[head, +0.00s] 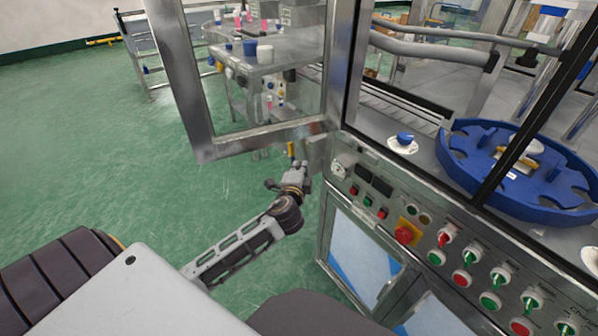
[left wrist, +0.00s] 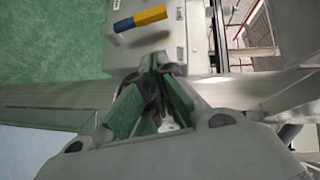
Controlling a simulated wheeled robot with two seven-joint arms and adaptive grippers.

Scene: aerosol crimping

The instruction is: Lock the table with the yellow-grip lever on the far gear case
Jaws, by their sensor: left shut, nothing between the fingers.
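The yellow-grip lever (head: 291,149) stands out from the left side of the grey gear case (head: 317,152) at the machine's far corner. In the left wrist view the lever's yellow grip (left wrist: 151,16) shows at the top with a blue piece at its left end, beside the grey case (left wrist: 190,35). My left gripper (head: 297,170) is just below the lever in the head view. In the left wrist view its fingertips (left wrist: 160,66) are together, empty and apart from the grip. The blue round table (head: 462,165) sits behind the machine's frame. My right gripper is not in view.
An open framed door (head: 203,120) hangs above and left of the lever. The control panel, with a red stop button (head: 404,234) and several other buttons, is to the right. Green floor (head: 90,150) is free on the left. A bench (head: 270,62) stands behind.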

